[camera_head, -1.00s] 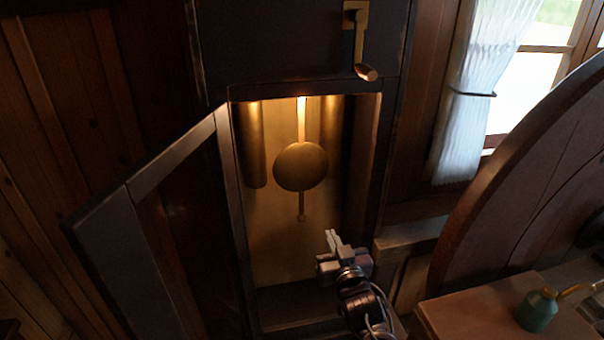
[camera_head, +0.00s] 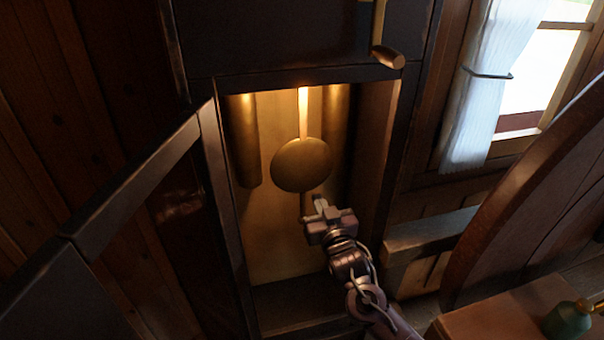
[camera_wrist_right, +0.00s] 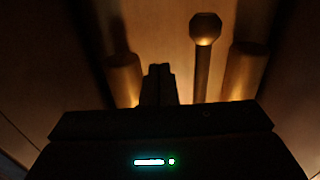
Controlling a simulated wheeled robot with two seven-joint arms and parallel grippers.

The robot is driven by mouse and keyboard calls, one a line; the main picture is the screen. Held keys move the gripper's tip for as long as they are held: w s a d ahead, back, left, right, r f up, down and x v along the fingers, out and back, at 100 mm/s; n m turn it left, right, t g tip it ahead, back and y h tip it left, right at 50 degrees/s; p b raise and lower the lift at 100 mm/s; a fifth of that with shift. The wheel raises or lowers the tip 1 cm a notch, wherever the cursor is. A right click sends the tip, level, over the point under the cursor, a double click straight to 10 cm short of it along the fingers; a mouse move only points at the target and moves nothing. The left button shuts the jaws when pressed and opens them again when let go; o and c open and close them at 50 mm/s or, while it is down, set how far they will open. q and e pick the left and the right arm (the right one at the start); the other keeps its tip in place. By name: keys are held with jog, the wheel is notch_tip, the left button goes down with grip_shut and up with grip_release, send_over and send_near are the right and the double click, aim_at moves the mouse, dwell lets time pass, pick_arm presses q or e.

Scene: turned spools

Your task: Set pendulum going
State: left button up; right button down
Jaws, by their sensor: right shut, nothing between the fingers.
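The pendulum's round brass bob (camera_head: 302,165) hangs in the open, lit clock case, on a bright rod (camera_head: 303,112). My right gripper (camera_head: 319,203) is inside the case opening, just below and to the right of the bob in the head view. Its fingers are shut and empty. In the right wrist view, the shut fingers (camera_wrist_right: 159,84) stand beside a rod with a faceted knob (camera_wrist_right: 205,28), which looks like the pendulum's lower end. A gap shows between them there. The bob is not clearly visible in that view. My left gripper is not in view.
Brass cylinders hang at left (camera_head: 244,140) and right (camera_head: 336,120) behind the pendulum. The case door (camera_head: 140,185) stands open to the left. A crank handle (camera_head: 388,57) juts out above right. A large wooden wheel (camera_head: 500,190) and a table with a green spool (camera_head: 568,320) are at right.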

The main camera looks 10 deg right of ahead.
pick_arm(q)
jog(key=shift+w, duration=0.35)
pick_arm(e)
jog(key=shift+w+r, duration=0.1)
jog(key=shift+w, duration=0.2)
